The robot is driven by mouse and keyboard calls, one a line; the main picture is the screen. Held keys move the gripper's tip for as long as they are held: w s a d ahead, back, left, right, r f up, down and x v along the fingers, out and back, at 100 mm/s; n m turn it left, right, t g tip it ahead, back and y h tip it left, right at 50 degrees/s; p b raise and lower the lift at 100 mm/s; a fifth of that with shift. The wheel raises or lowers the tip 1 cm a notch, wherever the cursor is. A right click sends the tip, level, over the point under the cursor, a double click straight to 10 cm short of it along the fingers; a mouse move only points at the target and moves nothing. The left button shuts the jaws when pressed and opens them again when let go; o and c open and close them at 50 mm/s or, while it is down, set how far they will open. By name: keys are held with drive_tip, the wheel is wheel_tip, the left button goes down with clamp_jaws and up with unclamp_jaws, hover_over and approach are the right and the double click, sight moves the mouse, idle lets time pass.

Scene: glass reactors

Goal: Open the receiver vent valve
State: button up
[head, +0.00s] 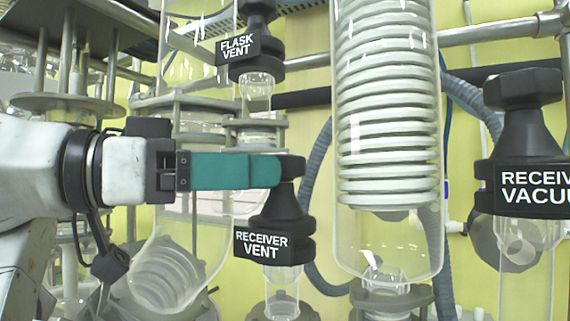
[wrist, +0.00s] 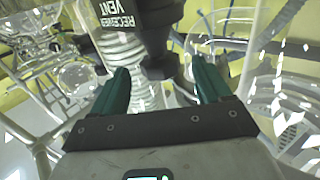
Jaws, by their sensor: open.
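The receiver vent valve (head: 275,232) is a black knob on a black body with a white "RECEIVER VENT" label, on a glass neck in the middle of the head view. In the wrist view the receiver vent valve (wrist: 143,22) shows upside down at the top, its knob reaching down towards the space between the fingers. My gripper (head: 278,170) has teal fingers and comes from the left at the height of the knob, the near finger covering part of it. In the wrist view my gripper (wrist: 163,78) is open, a finger on either side of the knob. I cannot tell whether either touches it.
A "FLASK VENT" valve (head: 250,48) stands above. A "RECEIVER VACUUM" valve (head: 525,150) is at the right. A glass condenser with a white coil (head: 388,110) stands just right of the receiver vent. Metal rods and grey hoses (head: 318,210) run behind.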

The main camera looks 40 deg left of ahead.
sight(293, 165)
drive_tip(key=shift+p+x, duration=0.35)
drive_tip(key=shift+x, duration=2)
drive_tip(key=c, duration=0.9)
drive_tip(key=shift+c, duration=0.2)
drive_tip(key=shift+f+n+t+y+b, duration=0.1)
drive_tip(key=shift+n+t+y+b, duration=0.2)
drive_tip(key=shift+n+y+b, duration=0.15)
